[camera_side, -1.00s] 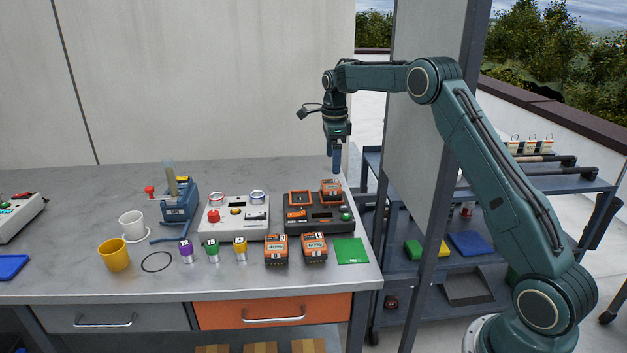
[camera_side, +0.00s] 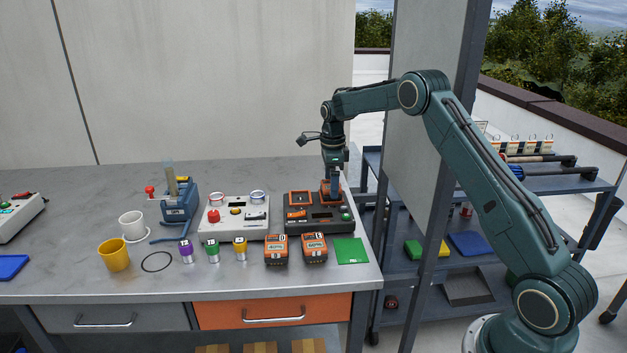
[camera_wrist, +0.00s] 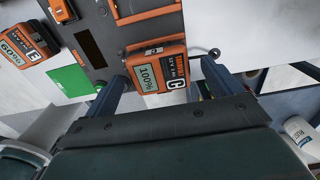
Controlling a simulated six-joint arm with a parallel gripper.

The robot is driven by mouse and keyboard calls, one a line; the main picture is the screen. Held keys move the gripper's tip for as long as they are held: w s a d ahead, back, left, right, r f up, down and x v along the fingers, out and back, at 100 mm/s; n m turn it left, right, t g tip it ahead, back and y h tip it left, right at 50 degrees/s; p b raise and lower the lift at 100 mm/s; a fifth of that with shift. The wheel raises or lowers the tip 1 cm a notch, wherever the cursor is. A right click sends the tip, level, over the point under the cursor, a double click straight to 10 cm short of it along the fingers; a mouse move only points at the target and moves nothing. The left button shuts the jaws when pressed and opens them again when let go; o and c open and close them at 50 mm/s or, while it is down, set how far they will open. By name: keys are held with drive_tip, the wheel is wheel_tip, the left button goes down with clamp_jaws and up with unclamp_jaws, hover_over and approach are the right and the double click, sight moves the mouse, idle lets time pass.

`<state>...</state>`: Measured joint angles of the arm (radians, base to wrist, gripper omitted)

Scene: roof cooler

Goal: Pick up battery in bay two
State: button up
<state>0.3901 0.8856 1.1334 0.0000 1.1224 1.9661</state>
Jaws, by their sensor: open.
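The charger (camera_side: 320,226) is a dark box with two orange-framed bays. The left bay (camera_side: 300,198) looks empty. The right bay holds an orange and black battery (camera_wrist: 160,70), marked C and 100% in the wrist view. In the side view this battery is mostly hidden by my gripper (camera_side: 332,192), which is down over it. In the wrist view my gripper (camera_wrist: 165,74) is open, with one finger on each side of the battery. I cannot tell whether either finger touches it.
Two more batteries (camera_side: 276,250) (camera_side: 315,248) stand in front of the charger. A green pad (camera_side: 351,251) lies at the bench's right front corner. A grey panel box (camera_side: 233,219) stands left of the charger. The bench's right edge is close by.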

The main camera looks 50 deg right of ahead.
drive_tip(key=shift+f, duration=1.1)
drive_tip(key=shift+c, duration=0.2)
drive_tip(key=shift+r, duration=0.1)
drive_tip(key=c, duration=1.3)
drive_tip(key=shift+r, duration=0.15)
wheel_tip(320, 180, up, 20)
drive_tip(key=shift+f, duration=0.2)
